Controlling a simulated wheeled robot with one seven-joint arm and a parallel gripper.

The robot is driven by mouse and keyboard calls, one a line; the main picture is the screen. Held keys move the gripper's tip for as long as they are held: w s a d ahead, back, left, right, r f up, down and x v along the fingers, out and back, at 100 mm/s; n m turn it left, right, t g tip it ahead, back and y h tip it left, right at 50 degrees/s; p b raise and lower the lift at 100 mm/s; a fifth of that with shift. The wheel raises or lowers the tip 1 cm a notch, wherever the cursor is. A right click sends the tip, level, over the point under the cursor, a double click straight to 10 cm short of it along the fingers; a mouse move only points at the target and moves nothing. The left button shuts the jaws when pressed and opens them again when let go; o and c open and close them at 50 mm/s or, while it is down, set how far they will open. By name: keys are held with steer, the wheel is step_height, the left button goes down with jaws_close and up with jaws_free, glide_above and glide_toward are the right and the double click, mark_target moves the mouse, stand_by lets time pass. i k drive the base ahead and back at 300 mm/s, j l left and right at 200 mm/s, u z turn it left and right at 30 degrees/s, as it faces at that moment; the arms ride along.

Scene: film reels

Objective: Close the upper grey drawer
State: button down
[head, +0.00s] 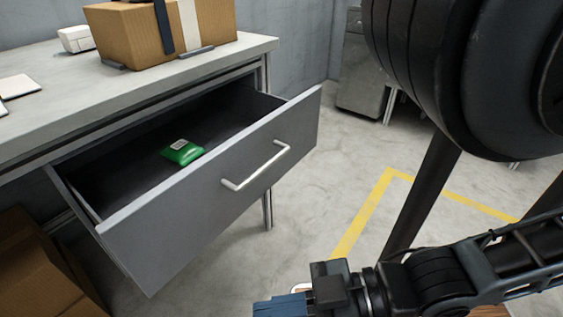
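The upper grey drawer (170,232) is pulled well out of the desk in the head view. Its front carries a pale bar handle (256,167). A small green packet (182,152) lies inside on the dark drawer floor. My gripper (283,305) is at the bottom edge of the picture, below and to the right of the drawer front and apart from it. Its blue fingertip part is cut off by the picture edge, so I cannot tell whether it is open or shut.
The desk top (35,110) holds a cardboard box (125,35) with a dark strap, a white device (75,39) and white cards. More cardboard boxes (35,265) stand below left. A large black round object blocks the upper right. Floor with yellow tape (362,212) lies open right of the drawer.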

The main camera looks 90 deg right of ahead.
mark_target(156, 213)
steer(key=k+l+u, duration=0.15)
steer(key=k+z, duration=0.2)
steer(key=z, duration=0.25)
steer(key=k+z, duration=0.2)
steer(key=z, duration=0.3)
steer(key=k+z, duration=0.4)
